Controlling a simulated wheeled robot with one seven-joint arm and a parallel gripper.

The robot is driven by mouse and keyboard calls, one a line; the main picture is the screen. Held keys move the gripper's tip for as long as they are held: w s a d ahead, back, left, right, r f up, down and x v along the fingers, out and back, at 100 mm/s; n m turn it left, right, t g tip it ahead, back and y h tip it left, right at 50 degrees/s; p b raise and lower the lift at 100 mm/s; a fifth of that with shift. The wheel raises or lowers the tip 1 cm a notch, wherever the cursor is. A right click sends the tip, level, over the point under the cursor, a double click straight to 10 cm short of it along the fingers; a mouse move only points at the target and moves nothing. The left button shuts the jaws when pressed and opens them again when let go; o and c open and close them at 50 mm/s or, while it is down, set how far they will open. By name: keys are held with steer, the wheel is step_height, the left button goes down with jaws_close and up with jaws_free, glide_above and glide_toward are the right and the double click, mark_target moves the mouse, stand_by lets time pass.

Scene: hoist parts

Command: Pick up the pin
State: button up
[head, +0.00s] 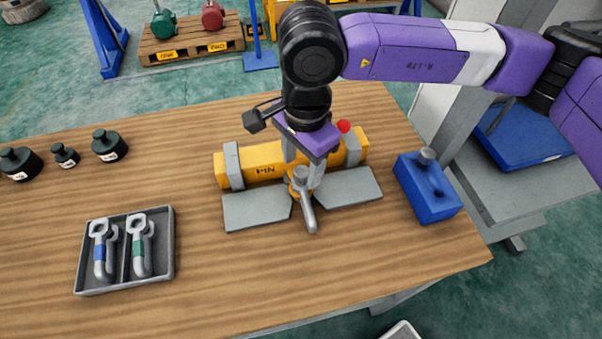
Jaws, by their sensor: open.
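A grey round-topped piece, which looks like the pin (427,157), stands upright in a blue block (428,196) at the right of the table. My gripper (303,172) is well to its left, pointing down over the front of a yellow beam (262,164). Its jaws are open, close around or just above a grey shackle-like part (309,217) with an orange-yellow collar. The gripper hides part of the beam, and I cannot tell whether the fingers touch the shackle.
Grey plates (256,211) lie in front of the beam. A grey tray (168,269) at left holds two shackles, one with a blue and one with a green band. Several black weights (110,145) stand at the far left. The front middle table is clear.

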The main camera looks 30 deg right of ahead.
mark_target(301, 182)
steer(key=shift+f, duration=1.35)
jaws_close()
steer(key=shift+r, duration=0.1)
